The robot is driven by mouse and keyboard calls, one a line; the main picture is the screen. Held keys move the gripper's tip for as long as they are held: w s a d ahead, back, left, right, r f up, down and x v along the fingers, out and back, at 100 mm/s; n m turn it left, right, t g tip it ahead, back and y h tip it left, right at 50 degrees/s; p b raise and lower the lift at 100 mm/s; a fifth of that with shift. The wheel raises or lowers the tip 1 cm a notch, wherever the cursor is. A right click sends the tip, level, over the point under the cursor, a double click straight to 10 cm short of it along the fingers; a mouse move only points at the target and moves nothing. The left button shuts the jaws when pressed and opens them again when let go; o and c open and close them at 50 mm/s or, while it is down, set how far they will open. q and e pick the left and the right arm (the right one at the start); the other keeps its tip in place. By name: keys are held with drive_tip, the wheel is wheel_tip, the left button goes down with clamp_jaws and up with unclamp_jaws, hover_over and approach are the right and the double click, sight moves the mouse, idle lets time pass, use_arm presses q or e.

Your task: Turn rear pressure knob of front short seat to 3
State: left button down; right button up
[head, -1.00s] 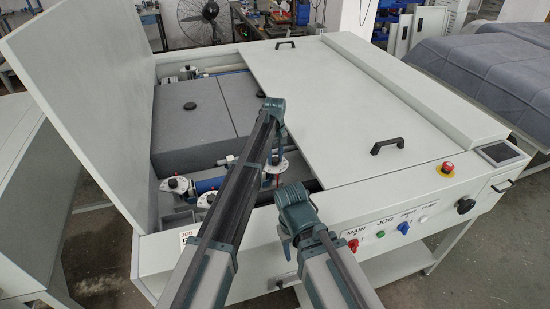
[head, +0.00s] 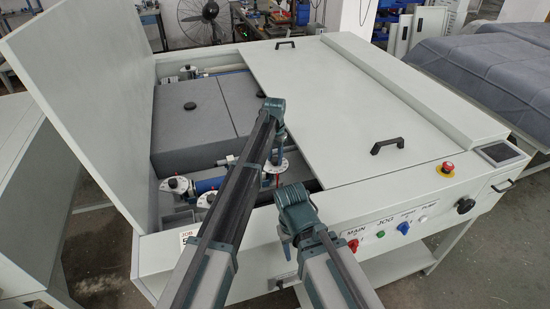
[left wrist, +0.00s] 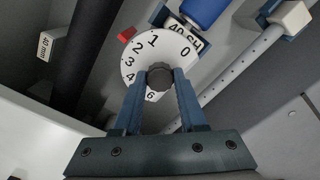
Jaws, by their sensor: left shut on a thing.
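In the left wrist view a round dark knob (left wrist: 160,76) sits at the middle of a white numbered dial (left wrist: 183,63). The two blue fingers of my left gripper (left wrist: 160,82) are shut on the knob from its sides. A red marker (left wrist: 127,34) beside the dial's rim lines up with the 2. The fingers and knob hide part of the dial near the higher numbers. In the head view my left arm reaches over the open bay, and its gripper is mostly hidden behind the arm. My right arm is folded in front; its gripper does not show.
The raised cover (head: 75,120) stands left of the bay. A flat lid (head: 355,100) with black handles covers the right side. A grey block (head: 190,125) fills the rear bay. A blue cylinder (left wrist: 203,12) and graduated rail (left wrist: 255,60) lie close to the dial.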

sight(275, 159)
use_arm(q)
drive_tip(key=m, duration=0.4)
drive_tip(key=shift+m, duration=0.4)
idle(0.4)
drive_tip(key=shift+c, duration=2.3)
unclamp_jaws()
drive_tip(key=shift+r, duration=0.1)
wheel_tip(275, 159, up, 14)
drive_tip(key=p, duration=1.3)
drive_tip(key=shift+f+p, duration=0.2)
drive_tip(key=shift+p, duration=0.2)
